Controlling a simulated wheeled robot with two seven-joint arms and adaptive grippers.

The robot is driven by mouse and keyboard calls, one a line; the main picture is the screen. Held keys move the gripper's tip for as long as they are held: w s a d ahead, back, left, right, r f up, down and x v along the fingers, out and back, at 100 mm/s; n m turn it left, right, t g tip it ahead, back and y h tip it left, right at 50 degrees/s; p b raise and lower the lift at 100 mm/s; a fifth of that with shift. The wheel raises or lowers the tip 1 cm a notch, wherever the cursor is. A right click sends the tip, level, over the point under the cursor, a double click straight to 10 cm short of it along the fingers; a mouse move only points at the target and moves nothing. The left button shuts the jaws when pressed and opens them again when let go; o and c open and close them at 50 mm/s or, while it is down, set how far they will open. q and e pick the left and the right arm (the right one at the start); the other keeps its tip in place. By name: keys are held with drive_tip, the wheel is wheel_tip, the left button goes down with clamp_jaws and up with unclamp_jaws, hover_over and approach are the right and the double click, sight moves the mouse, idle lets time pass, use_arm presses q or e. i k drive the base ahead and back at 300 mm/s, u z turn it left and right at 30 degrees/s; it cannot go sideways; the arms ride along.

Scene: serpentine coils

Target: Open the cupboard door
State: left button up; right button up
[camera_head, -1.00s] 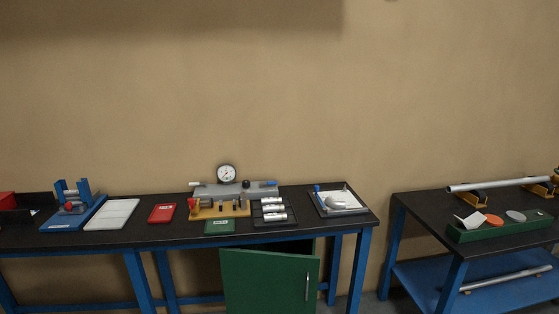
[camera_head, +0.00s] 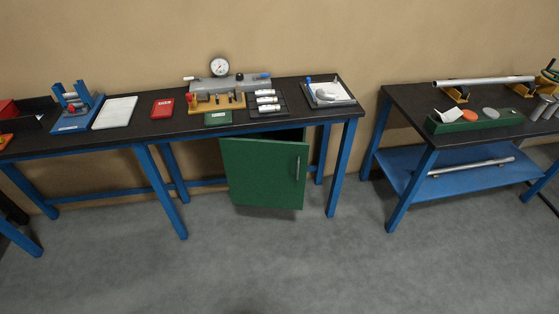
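The green cupboard door (camera_head: 262,175) is below the long black-topped bench, right of its middle. It stands ajar, swung out at an angle, with a dark gap showing above its top edge. A vertical silver handle (camera_head: 297,168) is on the door's right side. The inside of the cupboard is hidden behind the door. Neither of my grippers shows in the head view.
The long bench (camera_head: 130,137) has blue legs and carries a gauge fixture (camera_head: 220,68), trays and a blue press (camera_head: 78,108). A second bench (camera_head: 400,98) with a blue lower shelf (camera_head: 400,165) stands right. Grey floor (camera_head: 280,265) in front is clear.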

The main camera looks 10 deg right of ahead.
sight(269, 174)
drive_tip(key=u, duration=1.15)
drive_tip(key=i, duration=2.15)
drive_tip(key=z, duration=2.3)
